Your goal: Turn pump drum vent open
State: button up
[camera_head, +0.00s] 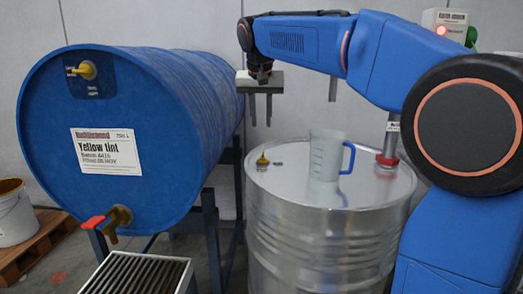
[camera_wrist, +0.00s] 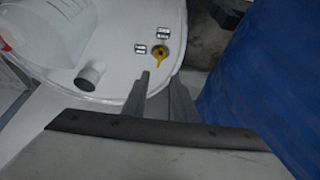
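The pump drum (camera_head: 325,245) is a ribbed steel drum at the middle right. Its vent (camera_head: 262,161) is a small yellow fitting near the left of the lid. In the wrist view the yellow vent (camera_wrist: 158,54) sits close to the lid's rim, its narrow lever pointing down the picture. Two small dark-and-white plates lie beside it; their marks are too small to read. My gripper (camera_head: 260,121) hangs above the vent, fingers downward, apart and empty. In the wrist view its fingertips (camera_wrist: 163,76) appear just below the vent, not touching it.
A clear jug (camera_head: 325,157) with blue handle stands on the lid; a pump pipe (camera_head: 389,148) with red collar is behind right. A blue Yellow tint drum (camera_head: 165,130) lies on a stand at left. A grate (camera_head: 140,275) and white bucket (camera_head: 14,215) are lower left.

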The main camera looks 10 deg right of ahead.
aim_at(263, 154)
jog(key=x, duration=1.3)
jog(key=shift+w+d+f, duration=0.1)
jog(key=shift+f, duration=0.2)
grip_shut()
